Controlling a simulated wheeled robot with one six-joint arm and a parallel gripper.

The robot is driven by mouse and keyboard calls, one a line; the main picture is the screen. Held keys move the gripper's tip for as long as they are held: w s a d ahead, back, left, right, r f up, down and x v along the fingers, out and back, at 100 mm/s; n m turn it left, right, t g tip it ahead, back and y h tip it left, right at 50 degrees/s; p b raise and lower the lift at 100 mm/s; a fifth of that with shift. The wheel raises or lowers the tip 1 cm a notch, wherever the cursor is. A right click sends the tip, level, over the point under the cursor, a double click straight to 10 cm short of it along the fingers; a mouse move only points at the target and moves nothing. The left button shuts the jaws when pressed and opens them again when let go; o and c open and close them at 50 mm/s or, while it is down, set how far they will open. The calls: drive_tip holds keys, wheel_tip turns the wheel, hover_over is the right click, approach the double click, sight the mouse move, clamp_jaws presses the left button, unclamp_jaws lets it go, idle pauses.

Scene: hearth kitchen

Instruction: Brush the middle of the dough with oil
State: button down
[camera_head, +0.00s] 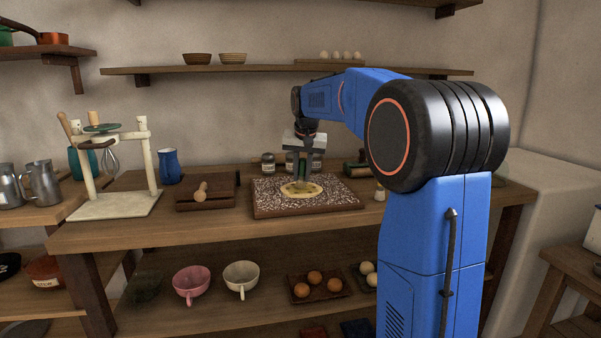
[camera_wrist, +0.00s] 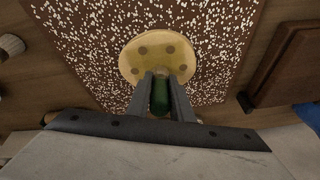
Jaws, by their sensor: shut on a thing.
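The dough (camera_head: 302,190) is a flat, pale yellow round on a speckled, floured board (camera_head: 262,208). In the wrist view the dough (camera_wrist: 157,38) shows several darker round spots. My gripper (camera_head: 300,172) is above the dough, pointing down. In the wrist view my gripper (camera_wrist: 160,80) is shut on a dark green handle (camera_wrist: 160,98), which looks like the brush. Its lower end is hidden, so I cannot tell whether it touches the dough. I cannot make out which container holds oil.
A green item (camera_head: 356,169) and a small pale object (camera_head: 379,193) are to the right. A white stand (camera_head: 115,205) and blue jug (camera_head: 169,167) are further left.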

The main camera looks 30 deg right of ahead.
drive_tip(key=shift+s+a, duration=0.2)
drive_tip(key=shift+s, duration=0.55)
drive_tip(key=shift+s+a, duration=0.15)
drive_tip(key=shift+s, duration=0.6)
drive_tip(key=shift+s+a, duration=0.2)
drive_tip(key=shift+s, duration=0.55)
drive_tip(key=shift+w, duration=0.15)
drive_tip(key=shift+w+d+r, duration=0.1)
drive_tip(key=shift+w+d, duration=0.15)
drive_tip(key=shift+w, duration=0.65)
drive_tip(key=shift+w+d+r, duration=0.1)
drive_tip(key=shift+w+d, duration=0.15)
drive_tip(key=shift+w, duration=0.65)
drive_tip(key=shift+w+d+f, duration=0.1)
drive_tip(key=shift+w+d, duration=0.15)
drive_tip(key=shift+w, duration=0.65)
drive_tip(key=shift+w+d+f, duration=0.1)
drive_tip(key=shift+w+d, duration=0.1)
drive_tip(key=shift+w, duration=0.65)
drive_tip(key=shift+s, duration=0.1)
